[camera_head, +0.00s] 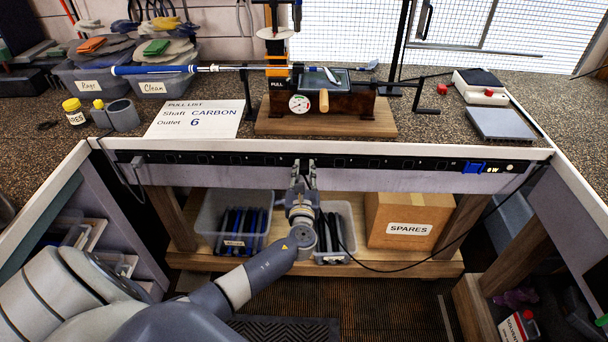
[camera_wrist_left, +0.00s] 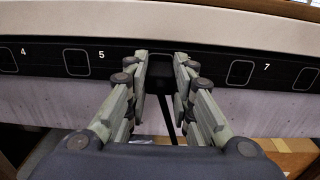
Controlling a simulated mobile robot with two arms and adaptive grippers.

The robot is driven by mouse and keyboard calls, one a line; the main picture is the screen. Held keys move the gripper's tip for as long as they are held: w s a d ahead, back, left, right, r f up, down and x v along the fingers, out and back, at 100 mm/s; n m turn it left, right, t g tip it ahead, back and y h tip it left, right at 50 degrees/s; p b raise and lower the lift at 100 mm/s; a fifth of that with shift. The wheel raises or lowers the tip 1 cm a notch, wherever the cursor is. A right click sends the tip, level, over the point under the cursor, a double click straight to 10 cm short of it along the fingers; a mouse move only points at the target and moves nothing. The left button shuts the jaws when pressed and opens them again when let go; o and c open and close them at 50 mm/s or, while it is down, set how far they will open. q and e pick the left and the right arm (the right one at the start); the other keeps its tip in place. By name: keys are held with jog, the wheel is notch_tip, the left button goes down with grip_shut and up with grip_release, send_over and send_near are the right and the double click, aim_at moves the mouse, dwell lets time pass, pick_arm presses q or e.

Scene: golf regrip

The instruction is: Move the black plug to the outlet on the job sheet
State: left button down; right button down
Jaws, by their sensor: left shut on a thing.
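My left gripper (camera_head: 304,164) is at the front face of the black outlet strip (camera_head: 385,160) under the bench top. It is shut on the black plug, mostly hidden by the fingers in the head view. In the left wrist view, the dark plug (camera_wrist_left: 181,68) shows between the fingertips (camera_wrist_left: 162,62), against the strip between the outlets near labels 5 and 7. The label there is hidden. Whether the plug is seated cannot be told. A black cord hangs below it. The job sheet (camera_head: 196,117) reads "Shaft CARBON, Outlet 6". My right gripper is not in view.
A blue plug (camera_head: 474,167) sits near the strip's right end. Below are plastic bins (camera_head: 205,215) and a SPARES box (camera_head: 408,220). The black cord (camera_head: 420,265) loops across to the right. A golf club (camera_head: 225,69) lies in the fixture above.

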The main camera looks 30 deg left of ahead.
pick_arm(q)
jog(key=shift+w+a, duration=0.25)
jog(key=shift+w, duration=0.1)
jog(key=c, duration=1.3)
grip_release()
jog(key=v, duration=1.2)
jog(key=s+d+f+n+g+h, duration=0.1)
jog(key=s+f+n+g+h, duration=0.45)
jog(key=f, duration=1.05)
jog(key=s+d+f+n+g, duration=0.1)
jog(key=s+f+n+g, duration=0.25)
jog(key=s+f, duration=0.95)
jog(key=s+d+f+n+g+h, duration=0.2)
jog(key=s+d+f+n, duration=0.1)
jog(key=s+f+n, duration=0.6)
jog(key=s+d+f+n+g+h, duration=0.2)
jog(key=s+f+n, duration=0.7)
jog(key=s, duration=0.8)
jog(key=shift+d+f+g, duration=0.6)
jog(key=shift+d+f, duration=0.15)
jog(key=shift+d, duration=0.3)
